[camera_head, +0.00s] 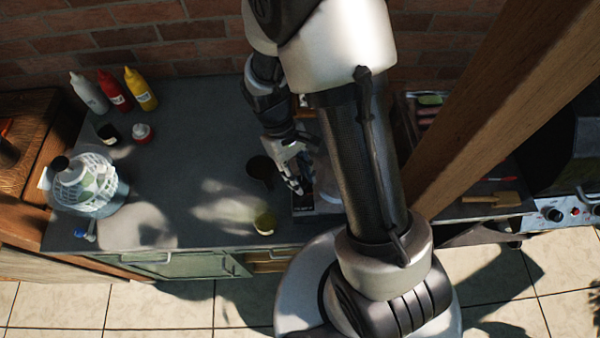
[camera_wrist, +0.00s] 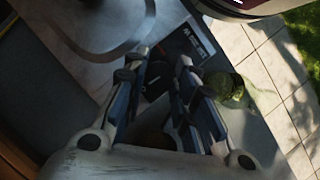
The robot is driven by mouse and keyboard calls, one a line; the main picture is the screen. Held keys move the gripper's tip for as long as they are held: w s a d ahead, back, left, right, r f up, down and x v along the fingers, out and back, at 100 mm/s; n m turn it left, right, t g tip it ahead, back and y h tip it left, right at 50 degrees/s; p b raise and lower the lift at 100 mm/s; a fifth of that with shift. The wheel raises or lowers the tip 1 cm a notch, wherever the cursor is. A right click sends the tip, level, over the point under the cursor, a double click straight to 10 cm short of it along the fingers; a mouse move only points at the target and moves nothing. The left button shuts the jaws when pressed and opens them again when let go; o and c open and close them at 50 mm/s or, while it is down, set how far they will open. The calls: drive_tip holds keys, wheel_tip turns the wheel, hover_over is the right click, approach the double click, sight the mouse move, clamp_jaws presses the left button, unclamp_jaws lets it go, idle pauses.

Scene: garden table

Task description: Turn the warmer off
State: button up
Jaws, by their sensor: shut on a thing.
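The warmer is a pale grey device, mostly hidden behind my arm in the head view, with its dark lettered panel (camera_head: 303,211) showing beside my gripper (camera_head: 295,188). In the wrist view the warmer's panel (camera_wrist: 188,42) has white lettering, and a pale round part of the warmer (camera_wrist: 95,32) lies at upper left. A dark round knob (camera_wrist: 155,82) shows between the two fingertips of my gripper (camera_wrist: 156,78). The fingers are shut on the knob, one on each side. The knob's setting cannot be read.
A dark cup (camera_head: 261,168) and a yellow-green glass (camera_head: 265,222) stand close left of my gripper. Sauce bottles (camera_head: 115,92) and a white basket-like thing (camera_head: 85,184) are further left. A wooden post (camera_head: 500,100) rises at right. The counter's middle left is clear.

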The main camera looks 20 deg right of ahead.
drive_tip(key=shift+n, duration=0.6)
drive_tip(key=o, duration=1)
drive_tip(key=v, duration=1.2)
drive_tip(key=shift+s+a, duration=0.1)
drive_tip(key=shift+a, duration=0.15)
